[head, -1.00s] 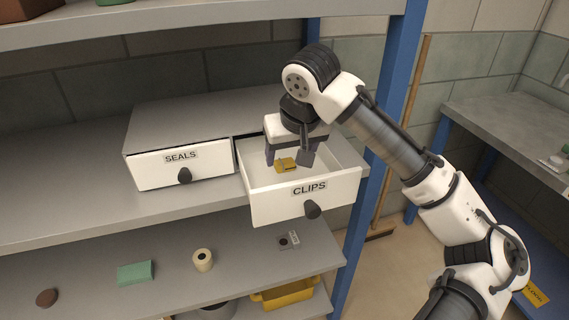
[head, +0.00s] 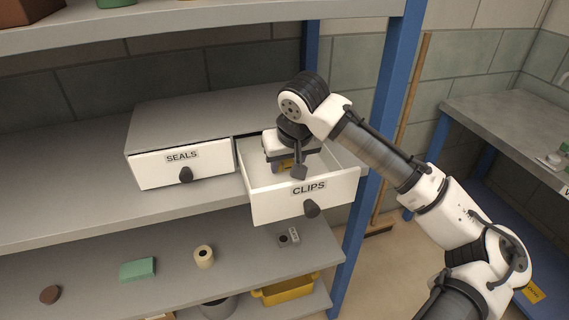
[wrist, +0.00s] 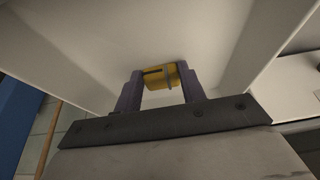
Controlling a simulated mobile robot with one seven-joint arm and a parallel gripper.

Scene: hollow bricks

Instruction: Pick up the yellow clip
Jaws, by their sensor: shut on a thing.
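The yellow clip (wrist: 162,76) lies between the two fingers of my gripper (wrist: 160,88) in the wrist view, with a finger at each side of it. In the head view the clip (head: 286,165) shows only partly behind my gripper (head: 285,168), which reaches down inside the open drawer labelled CLIPS (head: 335,199). My gripper is shut on the clip, low in the drawer. I cannot tell whether the clip still touches the drawer floor.
The SEALS drawer (head: 160,172) to the left is shut. The CLIPS drawer's walls stand close around my gripper. A blue shelf post (head: 378,130) is to the right.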

